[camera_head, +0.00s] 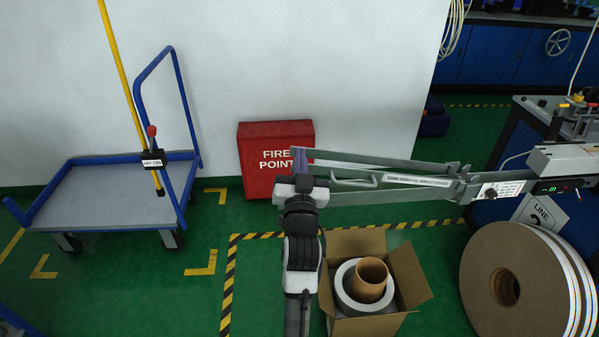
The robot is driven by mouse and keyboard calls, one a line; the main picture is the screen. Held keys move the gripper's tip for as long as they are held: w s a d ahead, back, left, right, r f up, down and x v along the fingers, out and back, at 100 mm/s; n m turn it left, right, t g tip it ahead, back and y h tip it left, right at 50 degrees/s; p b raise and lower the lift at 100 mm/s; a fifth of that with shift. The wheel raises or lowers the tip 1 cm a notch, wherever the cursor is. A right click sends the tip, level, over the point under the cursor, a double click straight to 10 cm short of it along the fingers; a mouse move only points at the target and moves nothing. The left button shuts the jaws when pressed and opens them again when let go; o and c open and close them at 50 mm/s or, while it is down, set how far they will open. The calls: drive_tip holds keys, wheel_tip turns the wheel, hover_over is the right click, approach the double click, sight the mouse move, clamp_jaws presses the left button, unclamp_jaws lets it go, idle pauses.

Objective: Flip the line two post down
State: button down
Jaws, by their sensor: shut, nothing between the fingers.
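The swing arm lies roughly level and joins a grey head (562,162) with a small green display, at right. A sign reading LINE (541,212), its number partly hidden, is below that head. No part is clearly marked as the post. A tilted yellow pole (122,70) with a red knob stands at left.
An open cardboard box (408,281) with a white roll and brown core is right of my arm. Large tape rolls (512,283) are at lower right. A red FIRE POINT box (262,181) is by the wall. A blue cart (96,183) is at left; green floor lies between.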

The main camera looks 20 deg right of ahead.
drive_tip(key=w+f, duration=0.1)
drive_tip(key=w+f+p, duration=0.1)
drive_tip(key=f, duration=0.1)
drive_tip(key=shift+f, duration=0.1)
idle(0.4)
